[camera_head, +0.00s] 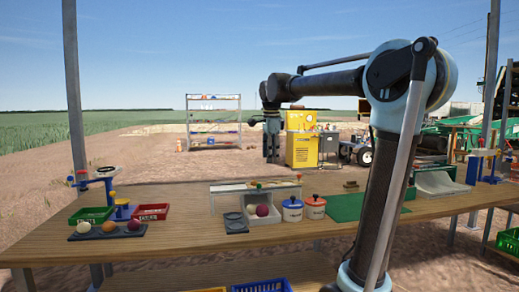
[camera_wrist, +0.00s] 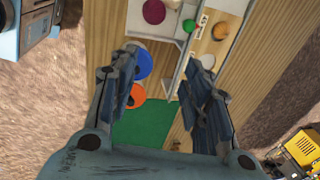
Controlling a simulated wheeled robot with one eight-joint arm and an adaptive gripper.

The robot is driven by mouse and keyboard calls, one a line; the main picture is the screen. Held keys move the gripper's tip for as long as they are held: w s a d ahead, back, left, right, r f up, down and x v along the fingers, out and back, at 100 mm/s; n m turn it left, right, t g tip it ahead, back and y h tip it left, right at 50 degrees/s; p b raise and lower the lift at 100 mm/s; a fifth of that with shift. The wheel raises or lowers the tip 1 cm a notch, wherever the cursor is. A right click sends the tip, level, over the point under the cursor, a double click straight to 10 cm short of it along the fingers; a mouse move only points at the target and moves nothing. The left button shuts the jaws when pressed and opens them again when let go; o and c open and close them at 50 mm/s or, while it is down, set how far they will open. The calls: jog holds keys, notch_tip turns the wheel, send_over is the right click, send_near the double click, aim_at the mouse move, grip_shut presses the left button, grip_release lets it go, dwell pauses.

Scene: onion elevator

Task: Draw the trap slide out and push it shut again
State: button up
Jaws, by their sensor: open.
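My gripper (camera_head: 271,158) hangs fingers down above the far side of the workbench in the head view. In the wrist view its two fingers (camera_wrist: 169,56) stand wide apart with nothing between their tips. A pale raised stand (camera_head: 226,188) is on the bench, with small red and green pieces on top. In the wrist view its pale edge (camera_wrist: 180,58) runs between the fingers, with a green ball (camera_wrist: 189,25) and a small red piece (camera_wrist: 197,27) near a white label. I cannot tell which part is the trap slide.
A purple onion (camera_head: 262,210) sits in a pale tray beneath the stand. Beside it are a blue lidded pot (camera_head: 292,211), an orange lidded pot (camera_head: 315,208) and a green mat (camera_head: 343,208). Green (camera_head: 90,216) and red (camera_head: 151,212) crates stand at left.

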aim_at(254, 183)
jog(key=w+a+r+m, duration=0.2)
jog(key=w+a, duration=0.2)
jog(key=a, duration=0.1)
jog(key=w+f, duration=0.1)
jog(key=f, duration=1)
jog(key=w+f, duration=0.1)
jog(key=f, duration=0.4)
jog(key=shift+w+f, duration=0.3)
jog(key=shift+f, duration=0.05)
